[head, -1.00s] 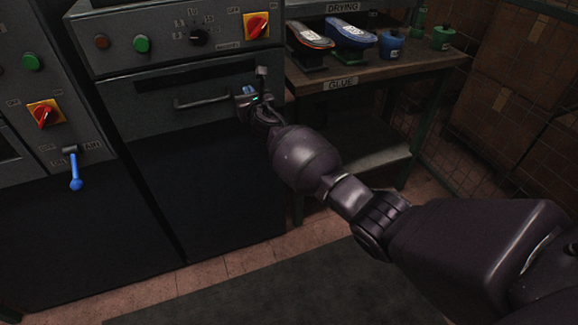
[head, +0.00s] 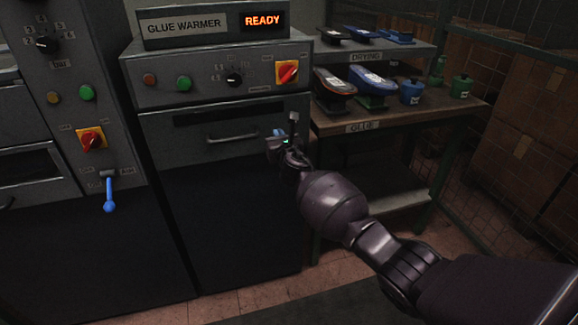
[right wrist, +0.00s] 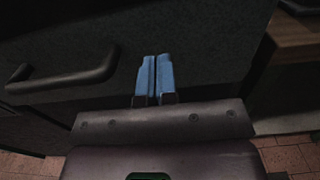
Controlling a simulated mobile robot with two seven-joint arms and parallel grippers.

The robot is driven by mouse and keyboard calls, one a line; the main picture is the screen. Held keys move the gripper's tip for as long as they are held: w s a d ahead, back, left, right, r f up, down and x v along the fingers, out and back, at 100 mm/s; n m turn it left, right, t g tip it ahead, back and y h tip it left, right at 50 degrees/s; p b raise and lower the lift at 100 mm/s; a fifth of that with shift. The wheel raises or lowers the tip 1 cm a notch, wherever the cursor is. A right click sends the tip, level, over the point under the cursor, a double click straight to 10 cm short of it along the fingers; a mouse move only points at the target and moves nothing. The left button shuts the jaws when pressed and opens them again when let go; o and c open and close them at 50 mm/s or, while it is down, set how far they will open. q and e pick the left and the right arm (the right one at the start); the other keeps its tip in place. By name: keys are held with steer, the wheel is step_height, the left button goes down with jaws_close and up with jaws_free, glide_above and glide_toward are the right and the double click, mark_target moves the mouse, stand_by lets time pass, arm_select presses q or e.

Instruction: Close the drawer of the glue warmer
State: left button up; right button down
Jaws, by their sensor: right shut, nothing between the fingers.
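The glue warmer is a grey cabinet with a lit READY display (head: 263,20). Its drawer front (head: 185,148) is dark grey, with a bar handle (head: 232,138) and a dark slot above the handle. The front looks flush or nearly so; I cannot tell whether a gap is left. My right gripper (head: 279,133) is at the right end of the drawer front, right of the handle. In the right wrist view its blue fingers (right wrist: 155,76) are shut together, empty, pointing at the dark front, with the handle (right wrist: 62,78) to the left. Contact is unclear. My left gripper is out of view.
A bench (head: 395,122) marked GLUE stands right of the warmer, with shoes and pots on it. Another machine with a blue lever (head: 109,195) adjoins on the left. Cartons (head: 520,130) stand behind mesh at the right. The floor in front is clear.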

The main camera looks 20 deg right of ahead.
steer(key=s+a+m+g+y+p, duration=0.15)
steer(key=s+m+p, duration=0.35)
steer(key=s+m, duration=1.65)
arm_select(q)
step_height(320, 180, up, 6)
steer(key=p, duration=0.2)
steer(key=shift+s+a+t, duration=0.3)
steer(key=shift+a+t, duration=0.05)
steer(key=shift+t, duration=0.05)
arm_select(e)
steer(key=s+d+f+m+g, duration=0.1)
steer(key=s+d+f+m, duration=0.2)
steer(key=s, duration=0.9)
steer(key=s+d+f+m+g+h, duration=0.1)
steer(key=s+f+m, duration=0.5)
steer(key=s, duration=0.7)
steer(key=s+d+f+m+g, duration=0.3)
steer(key=s+d+f+m, duration=0.1)
steer(key=s, duration=0.8)
step_height(320, 180, down, 2)
steer(key=shift+s+d+f, duration=0.2)
steer(key=shift+s+d, duration=0.05)
steer(key=shift+d, duration=0.35)
